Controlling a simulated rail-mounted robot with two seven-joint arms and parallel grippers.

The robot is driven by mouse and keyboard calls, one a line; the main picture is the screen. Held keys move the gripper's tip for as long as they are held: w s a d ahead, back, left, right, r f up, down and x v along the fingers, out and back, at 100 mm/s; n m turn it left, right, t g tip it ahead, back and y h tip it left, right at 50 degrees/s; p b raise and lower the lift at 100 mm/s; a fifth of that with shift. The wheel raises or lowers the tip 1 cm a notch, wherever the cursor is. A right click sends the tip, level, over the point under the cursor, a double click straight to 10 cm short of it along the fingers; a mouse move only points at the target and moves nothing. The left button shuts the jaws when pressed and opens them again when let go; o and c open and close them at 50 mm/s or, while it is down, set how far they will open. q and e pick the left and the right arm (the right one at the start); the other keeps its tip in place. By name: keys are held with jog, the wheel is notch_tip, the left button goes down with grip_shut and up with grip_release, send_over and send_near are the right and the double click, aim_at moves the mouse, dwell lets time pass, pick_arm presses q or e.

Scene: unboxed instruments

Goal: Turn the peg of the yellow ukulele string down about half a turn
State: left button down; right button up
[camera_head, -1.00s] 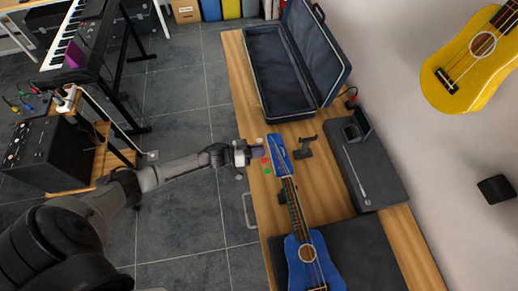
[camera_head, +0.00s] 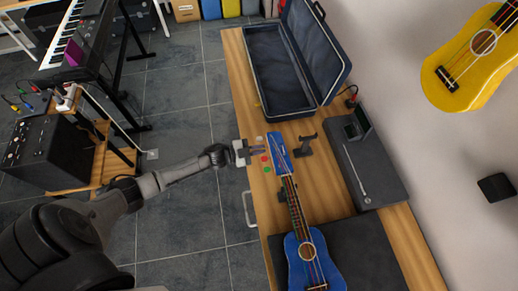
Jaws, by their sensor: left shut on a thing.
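The blue ukulele (camera_head: 308,262) lies on the wooden bench, its headstock (camera_head: 279,154) pointing to the back. Coloured pegs show along the left of the headstock: a white one, a red one (camera_head: 264,158) and a green one (camera_head: 267,169). No yellow peg can be made out. My left gripper (camera_head: 260,150) reaches in from the left to the headstock's left side, between the white and red pegs. It is shut on a small tuning peg, which its fingers hide. My right gripper is not in view.
An open dark case (camera_head: 275,75) lies behind the headstock. A dark stand (camera_head: 305,146) is right of it, and a grey box (camera_head: 370,172) stands farther right. A yellow ukulele (camera_head: 468,65) hangs on the wall.

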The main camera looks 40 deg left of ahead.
pick_arm(q)
jog(key=m, duration=0.2)
jog(key=shift+m+b, duration=0.35)
jog(key=shift+m, duration=0.05)
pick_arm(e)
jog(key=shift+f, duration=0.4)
pick_arm(q)
jog(key=m+b, duration=0.1)
jog(key=m, duration=0.2)
jog(key=shift+f+t, duration=0.1)
jog(key=shift+t, duration=0.2)
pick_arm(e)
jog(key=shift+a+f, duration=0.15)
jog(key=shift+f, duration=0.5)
pick_arm(q)
jog(key=m+b, duration=0.2)
jog(key=m, duration=0.1)
jog(key=shift+m, duration=0.4)
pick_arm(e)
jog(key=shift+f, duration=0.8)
pick_arm(q)
jog(key=shift+m, duration=0.5)
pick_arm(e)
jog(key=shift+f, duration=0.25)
pick_arm(q)
jog(key=c, duration=1.3)
grip_release()
jog(key=shift+o, duration=0.2)
jog(key=shift+s, duration=0.1)
